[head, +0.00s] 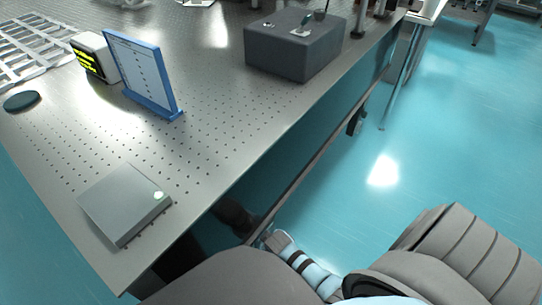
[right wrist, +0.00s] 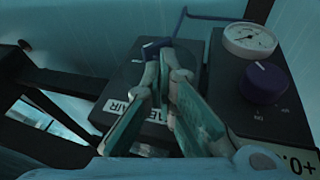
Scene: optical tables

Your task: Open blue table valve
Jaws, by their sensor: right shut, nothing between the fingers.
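In the right wrist view, a dark valve box (right wrist: 121,88) carries a white label, partly covered, ending in "AIR". A thin dark-blue lever (right wrist: 215,17) runs from the top of this box, bends, and extends to the right. My right gripper (right wrist: 166,58) is shut and empty, its fingertips over the box close to the lever's blue base. I cannot tell whether they touch it. In the head view my right arm reaches toward the side of the optical table (head: 215,125), under its edge. My left gripper is not in view.
Right of the valve box, a second dark box holds a round pressure gauge (right wrist: 249,38) and a purple knob (right wrist: 264,83). On the table are a blue-framed sign (head: 143,75), a small display (head: 93,56), a grey box (head: 293,47) and a flat box (head: 122,205).

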